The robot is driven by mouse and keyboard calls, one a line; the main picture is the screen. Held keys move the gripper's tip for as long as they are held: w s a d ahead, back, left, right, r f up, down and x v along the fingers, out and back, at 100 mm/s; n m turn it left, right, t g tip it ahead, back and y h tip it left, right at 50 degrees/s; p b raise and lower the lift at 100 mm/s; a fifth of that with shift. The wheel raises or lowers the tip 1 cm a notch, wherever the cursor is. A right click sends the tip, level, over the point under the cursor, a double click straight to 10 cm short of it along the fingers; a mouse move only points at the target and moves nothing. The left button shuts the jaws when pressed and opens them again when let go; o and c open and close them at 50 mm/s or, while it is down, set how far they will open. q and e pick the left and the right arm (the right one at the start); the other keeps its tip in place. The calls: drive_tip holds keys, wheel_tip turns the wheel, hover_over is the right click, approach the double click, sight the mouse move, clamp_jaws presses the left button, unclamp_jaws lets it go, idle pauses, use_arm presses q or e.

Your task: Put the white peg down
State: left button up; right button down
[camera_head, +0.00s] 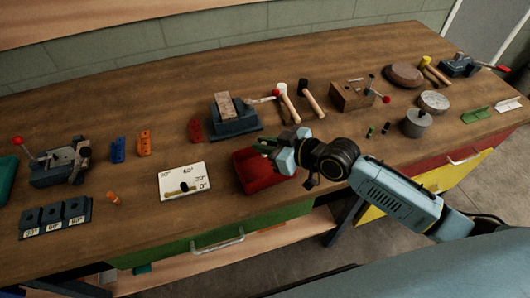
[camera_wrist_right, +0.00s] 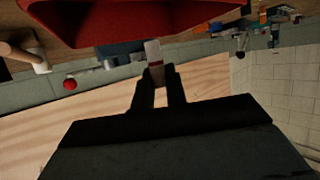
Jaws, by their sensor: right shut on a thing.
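My right gripper (camera_head: 268,147) is over the red tray (camera_head: 262,180) in the head view. In the right wrist view its two fingers (camera_wrist_right: 158,80) are shut on the white peg (camera_wrist_right: 153,50), a pale, narrow piece with a darker reddish band near the fingers. The peg points out beyond the fingertips, and the red tray fills the top of that view. In the head view the peg is not clearly visible at the gripper. Whether it touches the tray cannot be told. My left gripper is not in view.
A white angle-marked board (camera_head: 172,193) lies left of the tray. A dark block with labelled slots (camera_head: 45,229) stands at front left. A vise (camera_head: 236,128), hammers (camera_head: 289,104), a wooden block (camera_head: 350,98) and metal cylinders (camera_head: 417,127) stand behind and right. Bare bench lies left of the tray.

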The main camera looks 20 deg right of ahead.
drive_tip(key=shift+f, duration=1.5)
drive_tip(key=shift+b, duration=0.3)
drive_tip(key=shift+f+b, duration=0.35)
drive_tip(key=shift+f, duration=0.25)
drive_tip(key=c, duration=1.4)
unclamp_jaws()
drive_tip(key=shift+c, duration=0.2)
drive_tip(key=shift+r, duration=0.1)
